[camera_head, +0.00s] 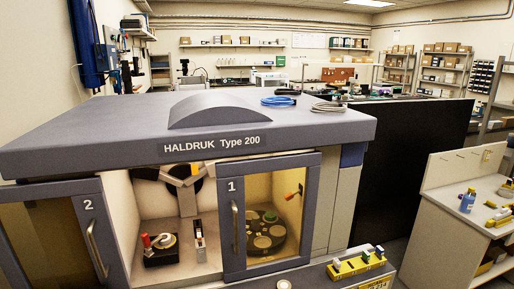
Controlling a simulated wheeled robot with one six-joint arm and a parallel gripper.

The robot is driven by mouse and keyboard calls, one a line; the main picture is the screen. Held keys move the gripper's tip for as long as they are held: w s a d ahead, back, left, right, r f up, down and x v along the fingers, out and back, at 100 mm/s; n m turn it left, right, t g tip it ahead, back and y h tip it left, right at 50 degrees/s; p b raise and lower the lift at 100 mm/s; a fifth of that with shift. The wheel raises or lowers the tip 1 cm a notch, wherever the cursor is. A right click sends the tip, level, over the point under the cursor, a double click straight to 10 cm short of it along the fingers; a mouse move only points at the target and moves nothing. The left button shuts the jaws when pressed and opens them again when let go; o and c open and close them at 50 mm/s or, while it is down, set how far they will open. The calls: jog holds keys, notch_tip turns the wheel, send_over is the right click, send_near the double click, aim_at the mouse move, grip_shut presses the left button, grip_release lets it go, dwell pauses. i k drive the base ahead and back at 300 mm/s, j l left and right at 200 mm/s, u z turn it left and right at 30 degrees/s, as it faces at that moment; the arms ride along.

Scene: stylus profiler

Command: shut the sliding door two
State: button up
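Sliding door two (87,225) is at the left front of the grey HALDRUK Type 200 machine (60,147). It has a dark frame, a glass pane, a white "2" and a vertical metal handle (97,250). Its lower part is cut off by the picture edge. To its right the chamber (150,200) stands open as far as door one (233,250). Door one has a "1", a vertical handle (235,228) and a yellowish glass pane. My gripper is not in view.
A yellow tray (355,266) lies on the right ledge. A white workbench (440,225) stands at right.

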aim_at(89, 200)
jog(key=j+z, duration=0.1)
jog(key=j, duration=0.25)
jog(key=k+j, duration=0.1)
jog(key=j, duration=0.15)
jog(key=u, duration=1.65)
